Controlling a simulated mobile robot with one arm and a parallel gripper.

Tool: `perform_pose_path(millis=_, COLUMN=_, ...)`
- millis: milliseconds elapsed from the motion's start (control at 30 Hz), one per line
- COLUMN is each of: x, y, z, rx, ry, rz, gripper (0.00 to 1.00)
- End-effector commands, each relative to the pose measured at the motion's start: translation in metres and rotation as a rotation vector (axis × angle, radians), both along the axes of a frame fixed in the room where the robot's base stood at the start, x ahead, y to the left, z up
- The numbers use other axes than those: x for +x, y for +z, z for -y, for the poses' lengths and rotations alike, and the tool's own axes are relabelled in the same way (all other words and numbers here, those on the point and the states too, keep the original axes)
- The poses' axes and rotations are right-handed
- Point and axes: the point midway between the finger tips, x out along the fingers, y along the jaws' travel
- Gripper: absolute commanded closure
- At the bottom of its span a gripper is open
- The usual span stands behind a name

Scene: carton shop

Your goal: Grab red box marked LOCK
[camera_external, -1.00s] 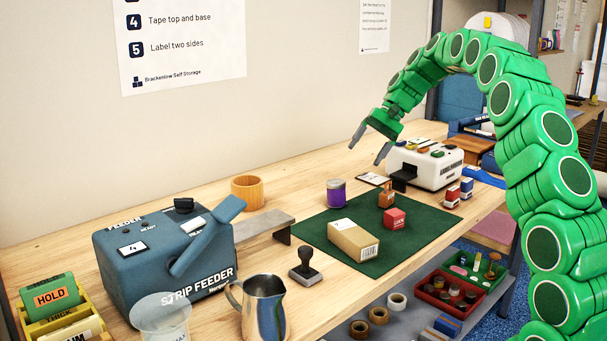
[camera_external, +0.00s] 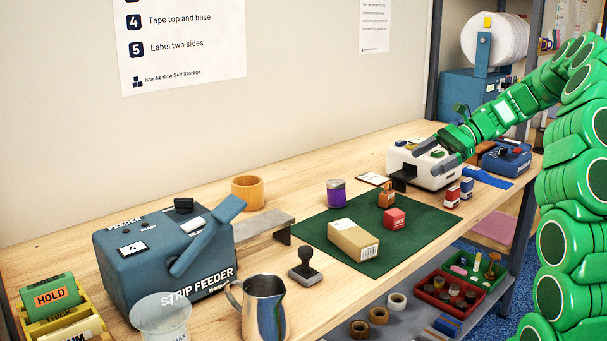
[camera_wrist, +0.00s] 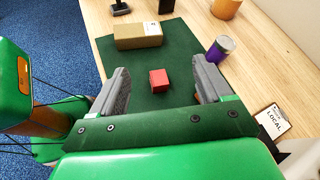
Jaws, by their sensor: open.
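A small red box (camera_external: 395,218) sits on the dark green mat (camera_external: 343,255), beside the brown carton (camera_external: 353,239). Faint lettering on its side is too small to read here. In the wrist view the red box (camera_wrist: 159,80) lies ahead, in line with the gap between my fingers and apart from them. My gripper (camera_external: 434,152) is open and empty, over the white machine at the mat's far right. It also shows in the wrist view (camera_wrist: 162,88), with its two grey fingers spread wide.
An orange-brown block (camera_external: 386,197) and a purple can (camera_external: 336,193) stand near the red box. The strip feeder (camera_external: 160,255) is at left. The mat's front right is clear.

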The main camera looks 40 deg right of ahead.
Motion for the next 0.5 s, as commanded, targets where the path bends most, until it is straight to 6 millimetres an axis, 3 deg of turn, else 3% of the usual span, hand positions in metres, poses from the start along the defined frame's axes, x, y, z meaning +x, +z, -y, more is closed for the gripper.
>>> perform_pose_path(millis=500, x=0.0, y=-0.085, z=-0.001, rx=0.002, ry=0.003, rz=-0.002, gripper=0.22)
